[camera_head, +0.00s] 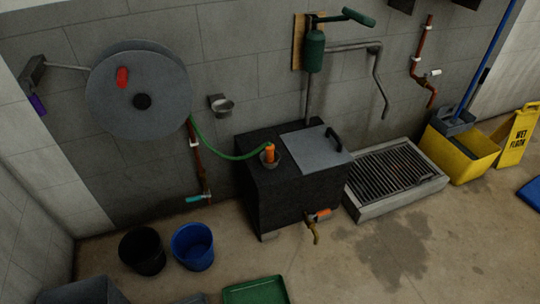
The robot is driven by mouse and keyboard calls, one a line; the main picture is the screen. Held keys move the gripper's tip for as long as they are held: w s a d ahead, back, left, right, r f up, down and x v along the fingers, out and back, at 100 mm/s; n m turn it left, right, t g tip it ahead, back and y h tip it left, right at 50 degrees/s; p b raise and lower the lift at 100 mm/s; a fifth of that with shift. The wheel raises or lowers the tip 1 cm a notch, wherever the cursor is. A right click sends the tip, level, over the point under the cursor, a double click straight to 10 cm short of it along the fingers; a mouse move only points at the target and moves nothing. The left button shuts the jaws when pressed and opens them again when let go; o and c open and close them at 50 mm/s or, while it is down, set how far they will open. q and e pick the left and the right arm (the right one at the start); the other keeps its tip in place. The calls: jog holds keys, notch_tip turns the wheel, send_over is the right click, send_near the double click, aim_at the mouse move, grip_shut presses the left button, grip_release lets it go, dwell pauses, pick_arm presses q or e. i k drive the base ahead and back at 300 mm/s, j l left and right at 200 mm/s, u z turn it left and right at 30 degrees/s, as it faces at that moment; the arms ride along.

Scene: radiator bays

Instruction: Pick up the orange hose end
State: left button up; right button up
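The orange hose end (270,153) stands upright in a small round holder (268,163) on top of the dark box-shaped tank (284,195). A green hose (215,147) runs from it up and left to the large grey hose reel (142,90) on the wall. Neither of my grippers shows in the head view.
A grey lid with a dark handle (315,148) lies on the tank, right of the hose end. An orange-handled tap (318,216) sticks out of the tank's front. Black (142,251) and blue (192,246) buckets stand left on the floor. A grated drain (393,172) and yellow mop bucket (462,153) stand right.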

aim_at(269, 159)
jog(key=l+u, duration=0.1)
jog(key=l, duration=0.5)
jog(key=k+l+u, duration=0.15)
jog(key=l, duration=0.5)
jog(key=i+l+u, duration=0.1)
jog(key=l, duration=0.25)
jog(key=i+l+u, duration=0.15)
jog(key=l, duration=0.2)
jog(key=i+l+u, duration=0.1)
jog(key=l, duration=0.3)
jog(key=i+l+u, duration=0.4)
jog(key=i+l, duration=0.35)
jog(key=i, duration=0.15)
jog(key=i+l, duration=0.15)
jog(key=i, duration=0.2)
jog(key=j+u, duration=0.05)
